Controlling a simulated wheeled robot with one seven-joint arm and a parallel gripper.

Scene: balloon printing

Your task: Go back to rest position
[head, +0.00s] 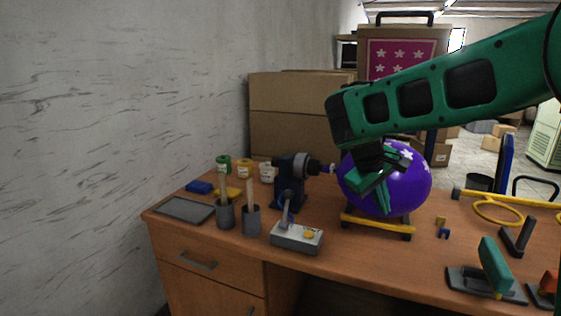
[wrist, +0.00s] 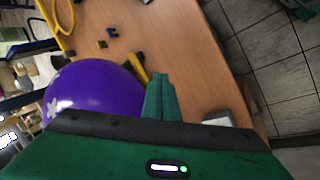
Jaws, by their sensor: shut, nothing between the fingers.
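My green gripper (head: 372,188) is shut and empty, in front of the purple balloon in the head view. The arm reaches in from the right, above the table. The purple balloon (head: 408,185) carries white star prints and sits on a yellow-and-black stand (head: 378,225). Part of the balloon is hidden behind my gripper. In the wrist view my closed fingers (wrist: 161,97) point over the table, with the balloon (wrist: 95,90) to their left. I cannot tell whether the fingers touch the balloon.
A dark pump (head: 290,178) stands left of the balloon, with a lever box (head: 297,237) in front. Two grey cups (head: 251,220) hold sticks. Stampers (head: 492,270) stand at the table's front right. Cardboard boxes (head: 290,95) fill the back. A wall lies left.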

